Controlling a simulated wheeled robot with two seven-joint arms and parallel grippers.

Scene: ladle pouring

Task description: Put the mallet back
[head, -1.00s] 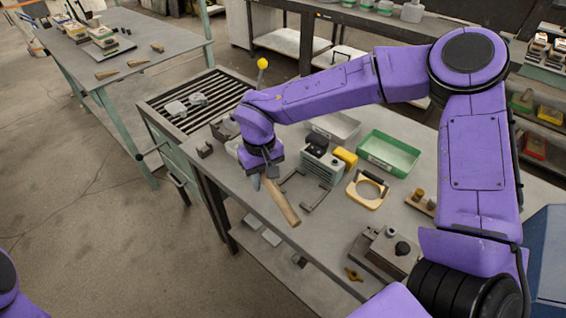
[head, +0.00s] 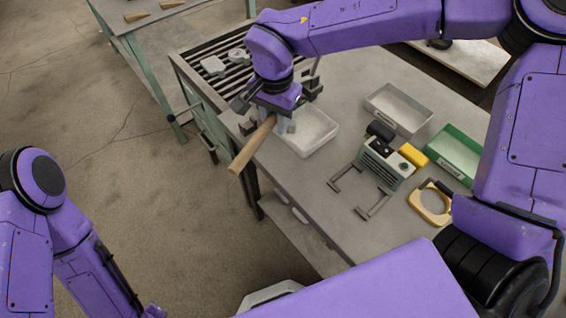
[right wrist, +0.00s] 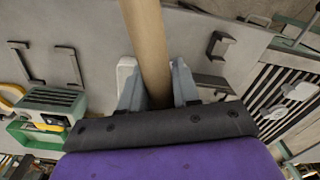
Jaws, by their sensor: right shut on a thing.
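The mallet shows as a pale wooden handle (head: 250,147) in the head view. It points down-left, with its free end past the bench's front edge. My right gripper (head: 284,124) is shut on this handle above the bench's left part, beside the white tray. In the right wrist view the handle (right wrist: 147,45) runs between the two grey fingers (right wrist: 158,90) and out at the top edge. The mallet's head is hidden in both views. Two dark brackets (head: 375,204) stand on the bench to the right. My left arm is at lower left; its gripper is out of view.
A white tray (head: 313,133) sits just right of my right gripper. A slatted rack (head: 207,50) adjoins the bench's left end.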

